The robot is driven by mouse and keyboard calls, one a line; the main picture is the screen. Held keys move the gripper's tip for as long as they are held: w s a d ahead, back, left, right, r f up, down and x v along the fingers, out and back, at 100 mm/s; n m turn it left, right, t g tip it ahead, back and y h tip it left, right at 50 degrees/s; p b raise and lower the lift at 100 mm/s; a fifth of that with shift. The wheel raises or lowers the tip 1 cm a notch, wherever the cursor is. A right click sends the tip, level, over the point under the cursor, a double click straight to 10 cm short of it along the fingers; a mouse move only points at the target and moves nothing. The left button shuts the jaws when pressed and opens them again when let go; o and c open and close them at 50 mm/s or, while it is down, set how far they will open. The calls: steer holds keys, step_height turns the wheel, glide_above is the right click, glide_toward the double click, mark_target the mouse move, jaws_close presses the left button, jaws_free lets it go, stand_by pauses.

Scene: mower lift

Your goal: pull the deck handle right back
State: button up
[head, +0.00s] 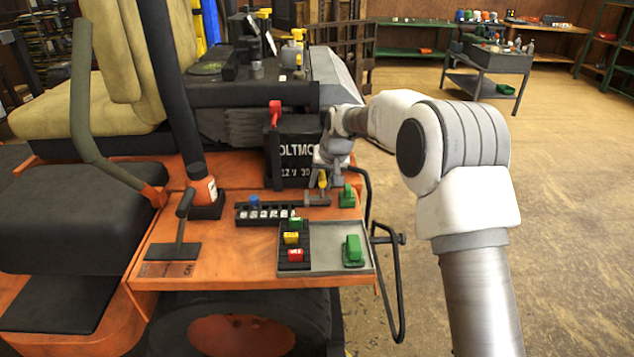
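Two levers on the orange mower could be the deck handle, and I cannot tell which is. A short dark T-topped lever (184,218) stands nearly upright, leaning slightly right, on a dark plate at the fender's front left. A long olive-grey lever (83,110) with an orange foot rises beside the seat. My gripper (322,190) is well to the right of both, low in front of the black battery (297,152) and close to a small yellow-topped piece (322,180). Its fingers are small and partly hidden, so their opening is unclear. I see nothing held in it.
A grey tray (334,262) on the orange fender (212,262) holds red, yellow and green pieces. A black strip (265,216) with a blue knob lies behind it. A black bent rail (398,290) juts out right. Floor at right is open.

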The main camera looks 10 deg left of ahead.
steer(key=shift+o, duration=1)
steer(key=shift+d, duration=0.15)
steer(key=b+v, duration=0.1)
steer(key=v, duration=1.6)
steer(key=shift+r, duration=0.25)
steer(key=s+d+r+h, duration=0.1)
steer(key=s+d+r, duration=0.3)
steer(key=s+d, duration=0.45)
steer(key=s+d+f, duration=0.2)
steer(key=s+d, duration=0.2)
steer(key=s, duration=0.4)
steer(key=s+d+f+m+t+h, duration=0.1)
steer(key=s+d+f, duration=0.1)
steer(key=s+d, duration=0.3)
steer(key=s+d+f+m+h, duration=0.1)
steer(key=s+d, duration=0.3)
steer(key=s, duration=0.9)
steer(key=shift+s+d+f+t, duration=0.2)
steer(key=shift+d+f+t, duration=0.1)
steer(key=shift+f, duration=0.35)
